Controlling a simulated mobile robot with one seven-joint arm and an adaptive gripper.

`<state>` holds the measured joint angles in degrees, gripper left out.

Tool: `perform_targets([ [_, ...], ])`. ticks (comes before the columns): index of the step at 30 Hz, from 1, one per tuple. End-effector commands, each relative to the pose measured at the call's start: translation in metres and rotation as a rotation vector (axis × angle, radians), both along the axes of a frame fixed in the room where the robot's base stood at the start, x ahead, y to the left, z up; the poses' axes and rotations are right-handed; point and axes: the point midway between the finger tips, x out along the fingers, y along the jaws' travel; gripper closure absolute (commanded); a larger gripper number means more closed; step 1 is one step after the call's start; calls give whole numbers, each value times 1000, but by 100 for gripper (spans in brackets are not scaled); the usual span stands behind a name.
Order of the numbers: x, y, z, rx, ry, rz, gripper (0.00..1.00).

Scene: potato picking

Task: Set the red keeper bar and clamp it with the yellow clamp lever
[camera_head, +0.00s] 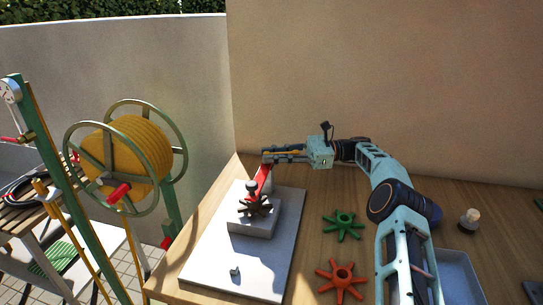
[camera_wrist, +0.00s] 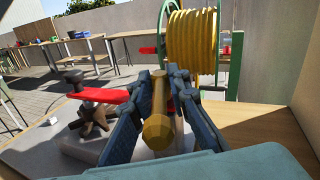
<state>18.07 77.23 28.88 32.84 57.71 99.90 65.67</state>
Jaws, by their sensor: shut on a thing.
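My gripper (camera_head: 268,155) is shut on the yellow clamp lever (camera_wrist: 158,118), which lies lengthwise between the two blue fingers in the wrist view (camera_wrist: 166,80). The red keeper bar (camera_head: 263,178) runs from the black knob (camera_head: 251,185) toward my gripper. In the wrist view the bar (camera_wrist: 100,95) passes behind the fingers, so its contact with the lever is hidden. A brown star wheel (camera_head: 255,206) sits below the knob on the grey block (camera_head: 250,226). Whether the bar is clamped cannot be told.
The block stands on a pale base plate (camera_head: 212,262). A green star wheel (camera_head: 343,226), an orange star wheel (camera_head: 342,281), a blue-grey tray (camera_head: 455,264) and a bulb (camera_head: 469,218) are on the wooden table. A yellow reel (camera_head: 126,158) stands beyond the table's left edge. A wall rises behind.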

Motion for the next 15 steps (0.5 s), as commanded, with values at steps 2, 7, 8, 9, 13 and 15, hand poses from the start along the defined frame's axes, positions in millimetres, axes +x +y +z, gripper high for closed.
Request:
perform_targets([
  [2, 2, -1, 3, 4, -8, -7, 100],
  [7, 2, 0, 3, 4, -7, -6, 73],
  [8, 1, -1, 3, 4, -6, -6, 73],
  [9, 1, 0, 3, 3, -5, -5, 73],
  [13, 1, 0, 2, 2, -4, -4, 73],
  [15, 1, 0, 2, 2, -3, -3, 73],
])
